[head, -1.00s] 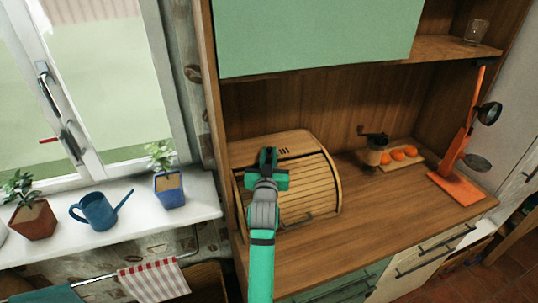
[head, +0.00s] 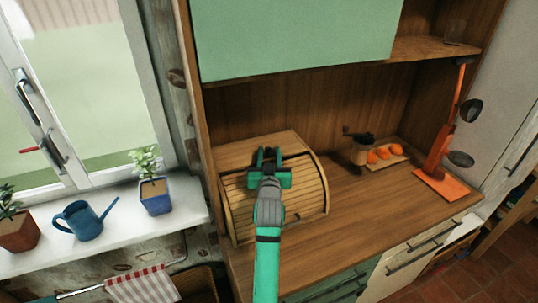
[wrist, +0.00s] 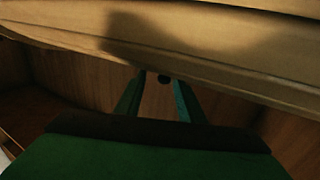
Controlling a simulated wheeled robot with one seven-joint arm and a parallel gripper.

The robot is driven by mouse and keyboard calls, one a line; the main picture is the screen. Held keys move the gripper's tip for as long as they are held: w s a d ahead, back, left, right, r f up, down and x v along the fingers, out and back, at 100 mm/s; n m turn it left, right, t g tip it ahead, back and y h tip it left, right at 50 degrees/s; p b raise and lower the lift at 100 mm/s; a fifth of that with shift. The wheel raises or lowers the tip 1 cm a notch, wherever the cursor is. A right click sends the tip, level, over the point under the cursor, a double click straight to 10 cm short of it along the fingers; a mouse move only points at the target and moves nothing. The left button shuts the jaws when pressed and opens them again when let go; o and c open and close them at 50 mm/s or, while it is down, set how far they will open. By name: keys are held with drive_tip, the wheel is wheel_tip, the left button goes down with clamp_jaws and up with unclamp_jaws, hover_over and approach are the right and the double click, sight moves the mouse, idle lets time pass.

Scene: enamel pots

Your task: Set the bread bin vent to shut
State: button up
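The wooden bread bin (head: 307,190) stands on the counter, its slatted roll front down. My gripper (head: 269,155) is at the bin's top, in front of it in the head view. Its two fingers are apart with nothing seen between them. The vent slots on the bin's top are now hidden behind my gripper, so the vent's setting cannot be told. In the wrist view, a pale wooden surface, likely the bin (wrist: 230,50), crosses the top with a shadow on it. My fingers (wrist: 158,100) point toward it. A small dark round spot shows between the fingertips; I cannot tell what it is.
A coffee grinder (head: 360,150) and a board with oranges (head: 383,154) stand right of the bin. An orange stand (head: 440,150) is farther right. A green cupboard (head: 295,35) hangs above. The counter (head: 350,215) is clear in front. A watering can (head: 85,220) is on the sill.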

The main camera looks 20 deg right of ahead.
drive_tip(key=shift+a, duration=0.15)
drive_tip(key=v, duration=1)
drive_tip(key=shift+s, duration=0.4)
